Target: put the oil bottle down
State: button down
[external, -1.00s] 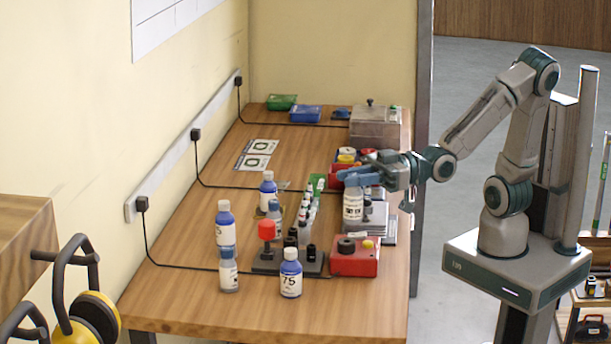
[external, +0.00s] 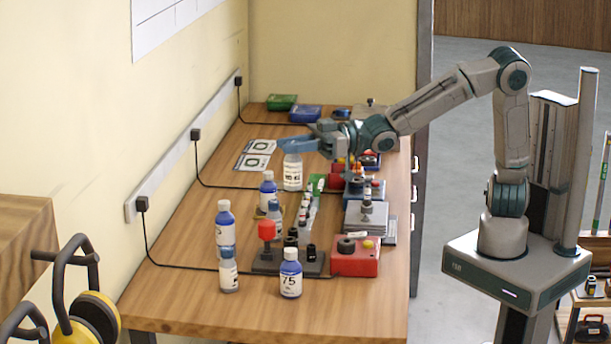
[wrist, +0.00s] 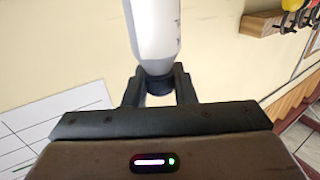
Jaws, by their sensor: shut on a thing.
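Red boxes (external: 355,262) and grey plates (external: 366,215) sit to the right.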

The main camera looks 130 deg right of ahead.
jog(key=s+d+f, duration=0.1)
jog(key=s+d, duration=0.3)
jog(key=d, duration=1)
jog(key=s+d+f, duration=0.1)
jog(key=s+d, duration=0.3)
jog(key=d, duration=1.1)
jog(key=s+d+f, duration=0.1)
jog(key=s+d, duration=0.5)
jog(key=s, duration=0.4)
jog(key=s+d+f+b, duration=0.1)
jog(key=s+d, duration=0.5)
jog(key=s, duration=0.3)
jog(key=s+d+f, duration=0.1)
jog(key=s+d, duration=0.5)
jog(key=s, duration=0.4)
jog(key=w+f+p, duration=0.1)
jog(key=w+f, duration=1)
jog(key=f, duration=0.4)
jog(key=shift+w+f+h, duration=0.25)
jog(key=shift+w+h, duration=0.05)
jog(key=shift+w, duration=0.1)
jog(key=shift+f, duration=0.1)
